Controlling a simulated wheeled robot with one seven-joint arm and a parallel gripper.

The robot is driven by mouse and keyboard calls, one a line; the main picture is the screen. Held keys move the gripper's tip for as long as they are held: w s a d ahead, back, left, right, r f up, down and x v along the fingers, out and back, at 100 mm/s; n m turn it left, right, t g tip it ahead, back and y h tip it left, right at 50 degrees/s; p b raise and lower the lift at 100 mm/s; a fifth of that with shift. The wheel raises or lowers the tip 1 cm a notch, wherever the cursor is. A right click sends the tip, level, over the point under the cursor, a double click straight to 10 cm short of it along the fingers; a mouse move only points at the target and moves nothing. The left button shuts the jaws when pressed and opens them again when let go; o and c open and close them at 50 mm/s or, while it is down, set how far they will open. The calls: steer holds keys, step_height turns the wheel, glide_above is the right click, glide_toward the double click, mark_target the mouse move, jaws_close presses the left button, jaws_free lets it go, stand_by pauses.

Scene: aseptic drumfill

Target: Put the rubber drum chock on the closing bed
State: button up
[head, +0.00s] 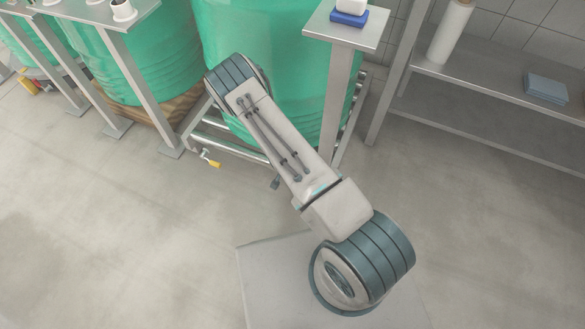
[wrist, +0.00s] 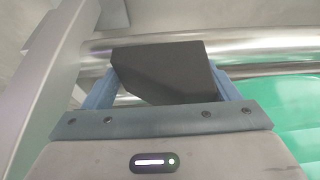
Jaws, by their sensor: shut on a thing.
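The rubber drum chock (wrist: 165,72) is a black block with a slanted corner. In the wrist view, my gripper (wrist: 162,84) is shut on it, with one blue finger at each side. Shiny metal rollers (wrist: 270,48) lie just beyond the chock. I cannot tell whether the chock touches them. In the head view, a low metal roller frame (head: 205,140) stands beneath a green drum (head: 285,40); it looks like the closing bed, but no label shows.
A steel post and small top (head: 345,28) with a blue-and-white item stand close to my arm. A shelf rack (head: 480,85) is at right. More drums (head: 140,60) and a steel table (head: 85,12) are at left. The floor in front is clear.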

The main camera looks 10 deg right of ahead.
steer(key=o, duration=1)
steer(key=shift+f, duration=0.1)
steer(key=shift+o, duration=0.2)
steer(key=shift+r, duration=0.45)
steer(key=p+v, duration=0.4)
steer(key=v, duration=0.7)
steer(key=shift+s+r, duration=0.15)
steer(key=shift+a, duration=0.15)
